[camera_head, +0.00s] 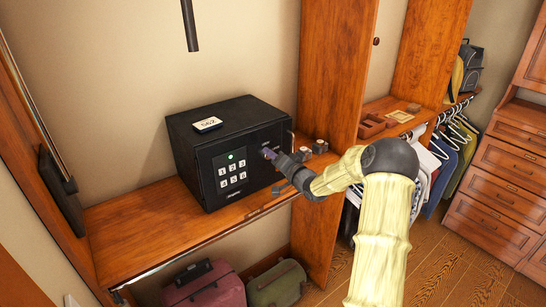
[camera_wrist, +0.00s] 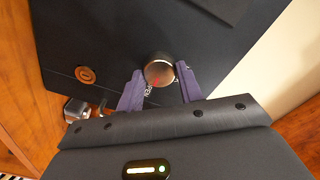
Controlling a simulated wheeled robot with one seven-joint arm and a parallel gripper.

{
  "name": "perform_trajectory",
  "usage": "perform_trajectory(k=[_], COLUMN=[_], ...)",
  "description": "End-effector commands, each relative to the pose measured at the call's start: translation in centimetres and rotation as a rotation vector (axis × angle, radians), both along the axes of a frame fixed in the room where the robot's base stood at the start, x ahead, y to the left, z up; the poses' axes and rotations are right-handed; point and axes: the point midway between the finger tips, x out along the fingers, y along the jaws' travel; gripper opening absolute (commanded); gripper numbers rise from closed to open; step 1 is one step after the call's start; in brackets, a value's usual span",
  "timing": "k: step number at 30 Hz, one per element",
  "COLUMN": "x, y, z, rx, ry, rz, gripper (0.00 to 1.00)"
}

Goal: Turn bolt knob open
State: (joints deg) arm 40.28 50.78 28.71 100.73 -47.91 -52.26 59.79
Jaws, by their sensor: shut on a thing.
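A black safe (camera_head: 215,151) stands on the wooden shelf, its front showing a white keypad (camera_head: 231,171) and a lit green light. In the wrist view, the round metal bolt knob (camera_wrist: 158,70) sticks out of the safe's dark face (camera_wrist: 110,35). My gripper (camera_wrist: 160,84) has its two purple fingers on either side of the knob, shut on it. In the head view, my gripper (camera_head: 268,153) is at the right part of the safe's front, and the knob is hidden there. A copper-coloured round lock (camera_wrist: 86,75) sits left of the knob in the wrist view.
Small round items (camera_head: 319,146) stand on the shelf (camera_head: 140,232) right of the safe, near an upright wooden panel (camera_head: 334,90). Suitcases (camera_head: 205,285) are below the shelf. Clothes hang at right.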

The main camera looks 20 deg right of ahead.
Motion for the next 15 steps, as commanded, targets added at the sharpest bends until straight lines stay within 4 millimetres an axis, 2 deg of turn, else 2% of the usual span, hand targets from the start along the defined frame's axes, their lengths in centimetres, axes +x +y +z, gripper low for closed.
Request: perform_trajectory(k=[6, 7, 9, 10, 15], x=[-0.01, 0.0, 0.0, 0.0, 0.0], y=[-0.03, -0.03, -0.03, -0.02, -0.02], z=[-0.05, -0.05, -0.05, -0.05, -0.02], rx=[0.002, 0.002, 0.002, 0.002, 0.0], ry=[0.001, 0.001, 0.001, 0.001, 0.0], rz=[-0.001, -0.001, -0.001, -0.001, -0.001], gripper=[0.14, 0.4, 0.54, 0.58, 0.58])
